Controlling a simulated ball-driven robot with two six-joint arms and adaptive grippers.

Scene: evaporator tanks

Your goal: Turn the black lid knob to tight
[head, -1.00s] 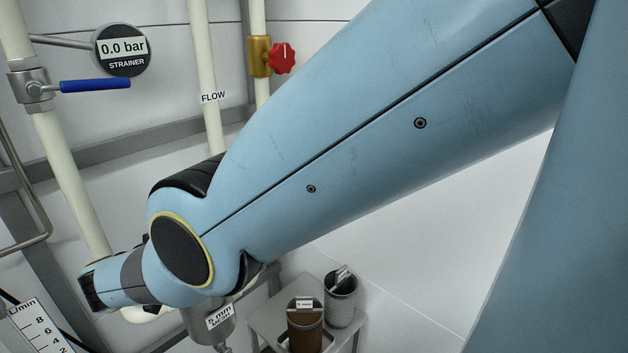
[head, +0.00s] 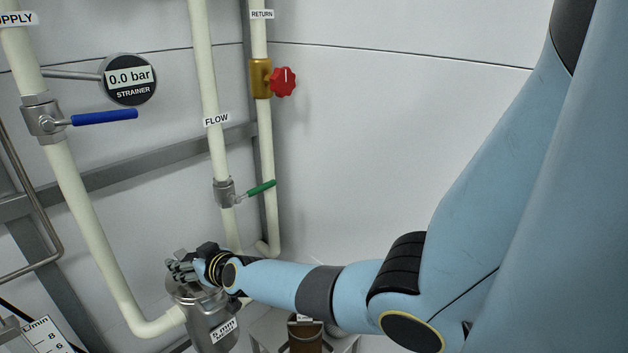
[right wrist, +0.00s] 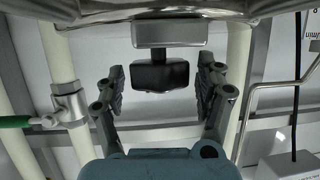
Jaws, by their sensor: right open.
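The black lid knob (right wrist: 160,75) shows in the right wrist view, on a pale metal block under the curved metal rim at the top of the picture. My right gripper (right wrist: 161,69) is open, with one finger on each side of the knob and a visible gap on both sides. In the head view my right gripper (head: 181,268) is over the top of the metal strainer vessel (head: 208,322). The knob cannot be made out there, behind or among the fingers. My left gripper is in neither view.
A blue-handled valve (head: 100,117) and a 0.0 bar gauge (head: 128,79) are at the left. A green-handled valve (head: 260,188) and a red knob (head: 284,82) are on the pipes behind the gripper. A brown container (head: 305,335) stands low beside the vessel.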

